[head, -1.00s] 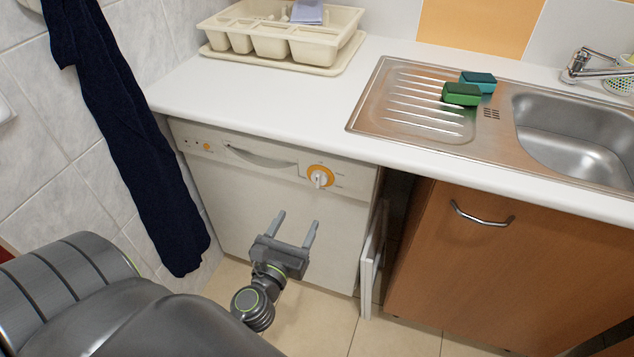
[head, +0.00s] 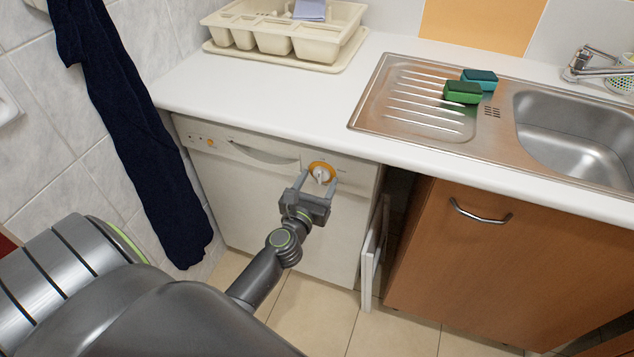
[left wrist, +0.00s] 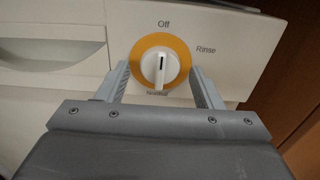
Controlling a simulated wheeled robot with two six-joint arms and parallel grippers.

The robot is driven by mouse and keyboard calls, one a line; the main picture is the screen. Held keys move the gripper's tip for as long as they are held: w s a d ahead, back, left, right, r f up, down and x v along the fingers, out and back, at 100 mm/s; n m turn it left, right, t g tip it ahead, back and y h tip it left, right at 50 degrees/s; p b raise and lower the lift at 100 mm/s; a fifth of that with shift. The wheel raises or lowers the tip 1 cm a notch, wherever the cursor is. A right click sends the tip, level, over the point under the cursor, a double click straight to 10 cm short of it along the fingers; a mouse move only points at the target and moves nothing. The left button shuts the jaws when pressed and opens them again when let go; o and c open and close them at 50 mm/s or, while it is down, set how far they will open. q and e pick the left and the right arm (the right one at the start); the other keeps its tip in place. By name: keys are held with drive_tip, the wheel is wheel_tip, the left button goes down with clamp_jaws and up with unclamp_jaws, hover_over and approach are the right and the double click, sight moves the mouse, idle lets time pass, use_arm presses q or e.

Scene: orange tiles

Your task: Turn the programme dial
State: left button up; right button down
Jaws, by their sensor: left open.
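The programme dial (head: 321,173) is a white knob on an orange ring, on the front panel of a white dishwasher (head: 250,205). In the left wrist view the dial (left wrist: 160,67) has its dark mark pointing up towards "Off"; "Rinse" is printed to its right, and a label below it is partly covered by the knob. My left gripper (head: 317,183) is open in front of the dial. In the left wrist view its fingers (left wrist: 163,85) stand to the left and right of the dial, apart from the knob. My right gripper is not in view.
The white worktop (head: 270,100) overhangs the panel. A recessed handle (head: 262,153) lies left of the dial. A brown cupboard (head: 480,260) stands to the right, past a narrow gap. A dark towel (head: 140,140) hangs at the left.

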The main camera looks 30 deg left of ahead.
use_arm(q)
drive_tip(key=c, duration=0.9)
drive_tip(key=shift+c, duration=0.2)
drive_tip(key=shift+m, duration=0.3)
